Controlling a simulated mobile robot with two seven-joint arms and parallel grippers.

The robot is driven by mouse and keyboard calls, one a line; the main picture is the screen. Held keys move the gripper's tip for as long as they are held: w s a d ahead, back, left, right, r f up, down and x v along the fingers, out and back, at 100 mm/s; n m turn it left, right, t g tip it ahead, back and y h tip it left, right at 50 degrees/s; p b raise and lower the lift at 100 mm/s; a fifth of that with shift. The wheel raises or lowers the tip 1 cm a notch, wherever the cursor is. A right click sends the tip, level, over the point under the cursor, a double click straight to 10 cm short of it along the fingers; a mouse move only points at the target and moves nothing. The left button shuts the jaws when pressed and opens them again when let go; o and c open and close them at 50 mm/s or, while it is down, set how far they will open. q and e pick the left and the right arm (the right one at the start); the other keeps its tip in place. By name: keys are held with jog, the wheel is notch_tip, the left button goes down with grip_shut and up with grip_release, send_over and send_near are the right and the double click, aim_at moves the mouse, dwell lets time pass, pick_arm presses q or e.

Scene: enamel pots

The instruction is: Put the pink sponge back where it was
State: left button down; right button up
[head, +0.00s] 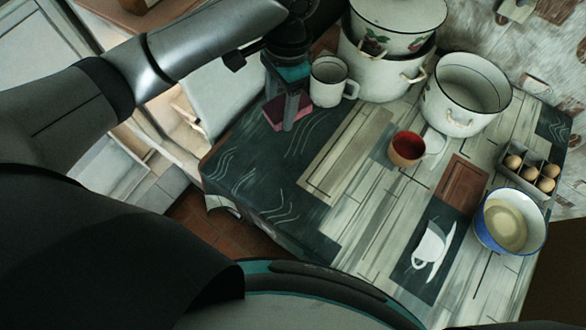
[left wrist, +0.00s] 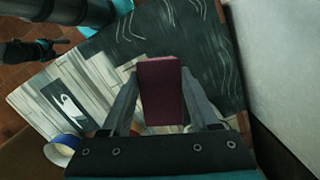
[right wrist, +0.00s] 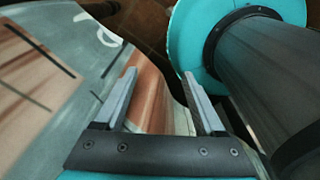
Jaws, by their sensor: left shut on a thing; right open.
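The pink sponge (head: 273,112) is at the far left edge of the table in the head view, between the fingers of my left gripper (head: 290,108). In the left wrist view the sponge (left wrist: 162,92) is a dark pink block, with one finger of my left gripper (left wrist: 163,110) on each side of it. My left gripper is shut on it. I cannot tell whether the sponge touches the table top. My right gripper (right wrist: 160,95) is open and empty in the right wrist view, near a table edge. It is not visible in the head view.
A white mug (head: 328,82) stands just right of the sponge. Large enamel pots (head: 465,95) are at the back. A red-lined cup (head: 406,148), an egg carton (head: 527,175) and a blue-rimmed bowl (head: 510,221) are farther right. The table's near left part (head: 250,165) is clear.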

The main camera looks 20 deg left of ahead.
pick_arm(q)
jog(key=s+f+m+p, duration=0.1)
jog(key=s+d+f+m+p, duration=0.1)
jog(key=m, duration=0.1)
jog(key=shift+m+y+p, duration=0.3)
jog(key=shift+y, duration=0.1)
jog(key=f+m, duration=0.1)
pick_arm(e)
notch_tip(320, 180, up, 4)
jog(key=a, duration=0.1)
pick_arm(q)
jog(key=b, duration=0.5)
send_over(283, 179)
jog(key=f, duration=1.5)
jog(key=shift+w+d+f, duration=0.1)
jog(key=shift+d+f, duration=0.15)
jog(key=shift+d, duration=0.05)
jog(key=shift+f+b, duration=0.5)
jog(key=shift+f, duration=1.8)
pick_arm(e)
notch_tip(283, 179, down, 6)
jog(key=shift+s+d+f, duration=0.15)
jog(key=shift+d+f, duration=0.1)
pick_arm(q)
jog(key=shift+f, duration=0.2)
jog(key=shift+c, duration=0.7)
grip_release()
